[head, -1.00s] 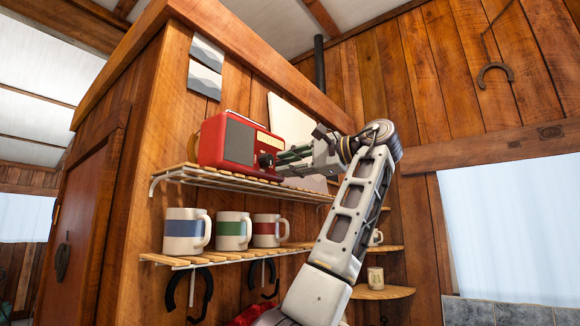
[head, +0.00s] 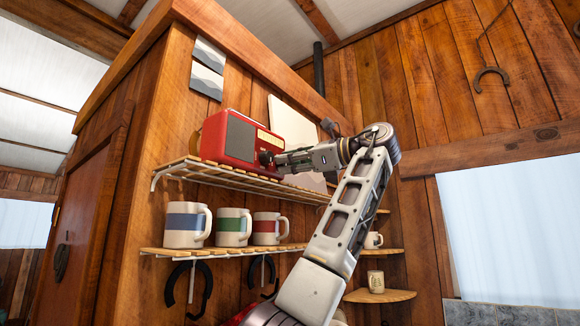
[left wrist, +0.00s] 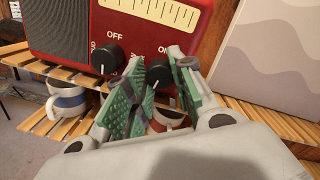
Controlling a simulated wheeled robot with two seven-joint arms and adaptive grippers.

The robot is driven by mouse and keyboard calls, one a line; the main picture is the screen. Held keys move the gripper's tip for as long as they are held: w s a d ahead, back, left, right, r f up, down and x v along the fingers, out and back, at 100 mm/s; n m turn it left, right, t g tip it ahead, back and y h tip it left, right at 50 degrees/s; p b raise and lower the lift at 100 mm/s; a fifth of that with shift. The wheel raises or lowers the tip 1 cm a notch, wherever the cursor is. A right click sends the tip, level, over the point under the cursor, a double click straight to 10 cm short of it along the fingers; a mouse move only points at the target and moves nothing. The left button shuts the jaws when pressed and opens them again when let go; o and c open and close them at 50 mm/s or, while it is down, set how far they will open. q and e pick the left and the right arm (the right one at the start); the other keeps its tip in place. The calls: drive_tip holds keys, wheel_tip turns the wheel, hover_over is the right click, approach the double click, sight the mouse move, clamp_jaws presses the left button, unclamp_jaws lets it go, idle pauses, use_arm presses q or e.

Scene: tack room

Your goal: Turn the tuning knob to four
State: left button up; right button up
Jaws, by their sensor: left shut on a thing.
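A red radio (head: 240,137) with a grey speaker grille and a cream dial strip stands on the upper slatted shelf. It also fills the top of the left wrist view (left wrist: 130,22). Two black knobs sit under the dial. The left knob (left wrist: 107,58) is free, beside the word OFF. The right knob (left wrist: 158,73) is between the green-padded fingers of my left gripper (left wrist: 157,66), which is shut on it. In the head view my left gripper (head: 276,160) meets the radio's front right. The numbers around the held knob are hidden or too small to read.
The upper shelf (head: 215,176) carries the radio. Mugs with blue (head: 186,224), green (head: 233,227) and red (head: 268,229) bands stand on the lower shelf. A pale picture panel (head: 290,122) is behind my gripper.

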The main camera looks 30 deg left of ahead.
use_arm(q)
drive_tip(key=m+b, duration=0.1)
drive_tip(key=m, duration=0.3)
drive_tip(key=m+b, duration=0.1)
drive_tip(key=m, duration=0.1)
drive_tip(key=shift+f+m+b, duration=0.25)
drive_tip(key=shift+m+b, duration=0.1)
drive_tip(key=shift+m, duration=0.05)
drive_tip(key=m+b, duration=0.1)
drive_tip(key=m, duration=0.2)
drive_tip(key=shift+t+y+b, duration=0.3)
use_arm(e)
wheel_tip(320, 180, down, 5)
drive_tip(key=shift+d+r, duration=0.1)
use_arm(q)
drive_tip(key=shift+m+b, duration=0.65)
drive_tip(key=shift+m, duration=0.35)
use_arm(e)
drive_tip(key=shift+f, duration=0.6)
use_arm(q)
drive_tip(key=shift+m, duration=0.3)
use_arm(e)
drive_tip(key=shift+f, duration=0.3)
